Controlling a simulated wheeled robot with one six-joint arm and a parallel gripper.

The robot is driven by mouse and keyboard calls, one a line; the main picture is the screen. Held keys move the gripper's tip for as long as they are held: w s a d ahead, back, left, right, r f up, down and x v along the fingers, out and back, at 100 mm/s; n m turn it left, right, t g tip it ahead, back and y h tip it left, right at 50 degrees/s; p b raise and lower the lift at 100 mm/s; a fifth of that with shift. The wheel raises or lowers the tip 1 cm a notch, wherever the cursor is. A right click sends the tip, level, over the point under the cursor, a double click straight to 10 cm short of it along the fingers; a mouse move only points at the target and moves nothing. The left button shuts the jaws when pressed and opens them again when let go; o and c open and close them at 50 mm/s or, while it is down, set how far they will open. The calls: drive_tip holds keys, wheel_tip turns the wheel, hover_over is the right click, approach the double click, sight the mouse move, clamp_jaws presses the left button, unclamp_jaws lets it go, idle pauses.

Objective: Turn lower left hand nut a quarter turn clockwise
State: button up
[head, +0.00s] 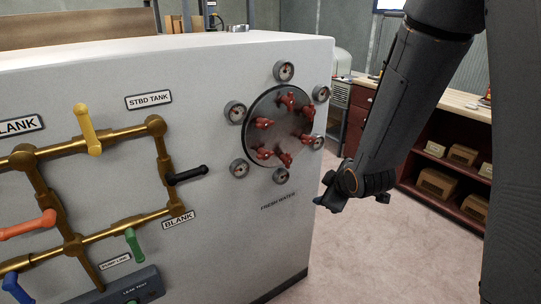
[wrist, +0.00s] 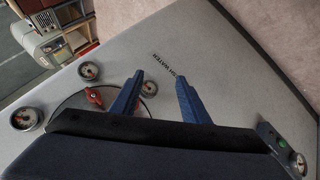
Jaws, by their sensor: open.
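A round dark plate (head: 275,128) on the white cabinet's face carries several red nuts in a ring. The lower left nut (head: 263,153) sits near the plate's lower left rim. My gripper (head: 328,196) is right of and below the plate, apart from it, in the head view. In the wrist view my two blue fingers (wrist: 160,76) are spread with nothing between them. Part of the plate (wrist: 70,103) shows left of the fingers with a red nut (wrist: 94,96); I cannot tell which nut this is. The gripper body hides the rest of the plate.
Small round gauges ring the plate, including one (head: 239,168) beside the lower left nut. A FRESH WATER label (head: 278,201) is below. Brass pipes with coloured levers, including a black one (head: 187,176), stand out at left. Floor (head: 370,245) is clear at right.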

drive_tip(key=w+a+n+t+y, duration=0.3)
drive_tip(key=w+a+n, duration=0.2)
drive_tip(key=n+t+y, duration=0.3)
drive_tip(key=n+y, duration=0.2)
drive_tip(key=n, duration=0.3)
approach(271, 155)
drive_tip(key=x, duration=0.3)
drive_tip(key=p+x, duration=0.2)
drive_tip(key=x, duration=0.5)
drive_tip(key=shift+a, duration=0.15)
drive_tip(key=c, duration=1)
